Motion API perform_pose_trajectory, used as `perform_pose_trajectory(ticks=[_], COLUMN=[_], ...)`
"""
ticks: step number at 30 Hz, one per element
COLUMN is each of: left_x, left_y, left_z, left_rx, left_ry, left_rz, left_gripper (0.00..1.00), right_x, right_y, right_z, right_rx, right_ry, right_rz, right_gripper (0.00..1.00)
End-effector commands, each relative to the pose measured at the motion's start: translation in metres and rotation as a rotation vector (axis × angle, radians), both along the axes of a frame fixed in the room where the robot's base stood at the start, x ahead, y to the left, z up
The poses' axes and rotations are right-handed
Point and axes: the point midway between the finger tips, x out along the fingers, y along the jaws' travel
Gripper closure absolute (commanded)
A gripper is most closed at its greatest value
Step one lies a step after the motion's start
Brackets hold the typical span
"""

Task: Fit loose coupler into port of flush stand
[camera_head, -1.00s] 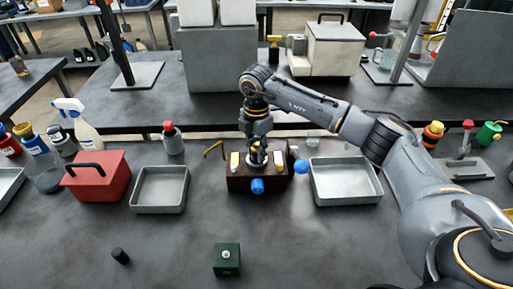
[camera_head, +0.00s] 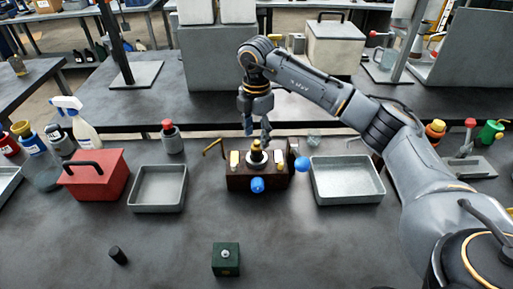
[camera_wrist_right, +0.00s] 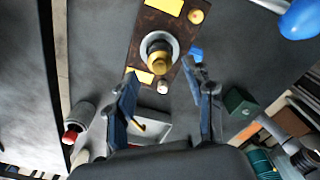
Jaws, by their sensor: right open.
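The flush stand (camera_head: 240,183) is a dark brown block with yellow plates and blue knobs, in the middle of the bench. A brass coupler (camera_head: 256,146) stands upright in the pale ring (camera_head: 257,160) on its top. In the right wrist view the brass coupler (camera_wrist_right: 158,60) sits inside the grey ring of the stand (camera_wrist_right: 146,22); how deep it sits I cannot tell. My right gripper (camera_head: 257,134) is open and empty just above the coupler. Its spread fingers (camera_wrist_right: 164,72) show on either side, apart from the coupler. My left gripper is out of view.
Grey trays stand left (camera_head: 158,188) and right (camera_head: 346,181) of the stand. A red toolbox (camera_head: 92,178), a spray bottle (camera_head: 87,132) and a red-capped bottle (camera_head: 171,138) are to the left. A green block (camera_head: 226,260) and a black cylinder (camera_head: 118,256) lie in front. The front bench is mostly clear.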

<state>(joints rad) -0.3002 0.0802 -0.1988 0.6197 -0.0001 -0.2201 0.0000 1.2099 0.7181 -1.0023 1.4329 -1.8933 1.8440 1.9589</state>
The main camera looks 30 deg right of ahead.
Motion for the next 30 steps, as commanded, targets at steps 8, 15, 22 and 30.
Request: perform_pose_trajectory(ticks=[8, 15, 22, 30], left_x=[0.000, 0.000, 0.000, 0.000], left_y=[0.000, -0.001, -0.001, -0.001], left_z=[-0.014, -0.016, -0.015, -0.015], left_rx=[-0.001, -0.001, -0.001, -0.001], left_ry=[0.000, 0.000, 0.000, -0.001], left_rz=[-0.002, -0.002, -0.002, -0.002], left_gripper=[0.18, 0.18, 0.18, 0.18], right_x=[0.001, 0.000, 0.000, 0.000], right_y=[0.001, 0.000, 0.000, 0.000], right_z=[0.051, 0.066, 0.066, 0.066], right_rx=[0.001, 0.000, 0.000, 0.000], right_ry=[-0.003, 0.001, 0.001, 0.001], right_rz=[0.001, 0.000, 0.000, 0.001], right_gripper=[0.47, 0.47, 0.47, 0.47])
